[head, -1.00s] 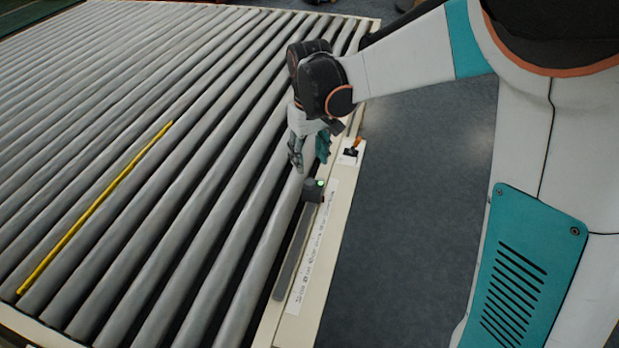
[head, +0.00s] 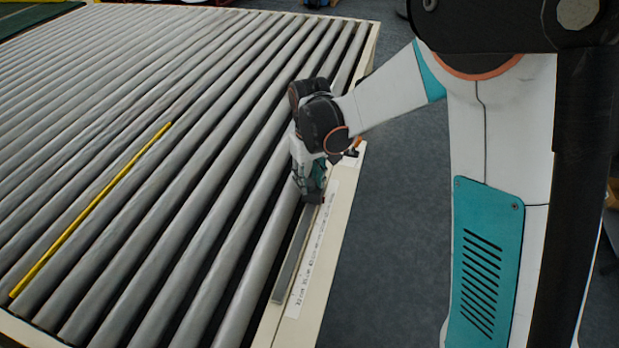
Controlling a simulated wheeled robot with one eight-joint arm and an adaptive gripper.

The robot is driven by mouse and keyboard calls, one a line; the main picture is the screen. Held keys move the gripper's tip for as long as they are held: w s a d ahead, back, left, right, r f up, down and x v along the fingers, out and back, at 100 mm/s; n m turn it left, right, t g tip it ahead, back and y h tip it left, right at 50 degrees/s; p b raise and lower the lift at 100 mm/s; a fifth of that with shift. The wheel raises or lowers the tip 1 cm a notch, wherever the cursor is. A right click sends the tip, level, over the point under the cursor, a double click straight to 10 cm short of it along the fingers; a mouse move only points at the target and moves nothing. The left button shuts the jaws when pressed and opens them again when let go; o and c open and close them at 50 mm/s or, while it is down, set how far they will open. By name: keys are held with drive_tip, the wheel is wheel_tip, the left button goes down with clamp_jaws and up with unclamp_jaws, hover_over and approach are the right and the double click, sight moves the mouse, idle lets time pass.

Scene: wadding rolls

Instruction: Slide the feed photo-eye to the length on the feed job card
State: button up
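The photo-eye (head: 313,198) is a small dark block at the far end of a grey slide rail (head: 291,258) on the cream side frame of the roller conveyor. A white scale strip (head: 311,262) with small marks runs beside the rail; its figures are too small to read. My gripper (head: 311,188) points down at the photo-eye, with its fingers at the block and partly covering it. Whether the fingers are closed on it cannot be told. I cannot make out a feed job card.
A small orange-handled fitting (head: 357,144) sits on the frame behind my gripper. Grey floor (head: 400,240) lies clear to the right of the frame.

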clamp_jaws()
drive_tip(key=s+a, duration=0.2)
drive_tip(key=s, duration=0.3)
drive_tip(key=s+a, duration=0.2)
drive_tip(key=s, duration=0.3)
drive_tip(key=s+a, duration=0.1)
drive_tip(key=s, duration=0.5)
drive_tip(key=shift+s+a+b, duration=0.1)
drive_tip(key=shift+a+b, duration=0.3)
drive_tip(key=o, duration=0.6)
unclamp_jaws()
drive_tip(key=shift+o, duration=0.2)
drive_tip(key=shift+w, duration=0.2)
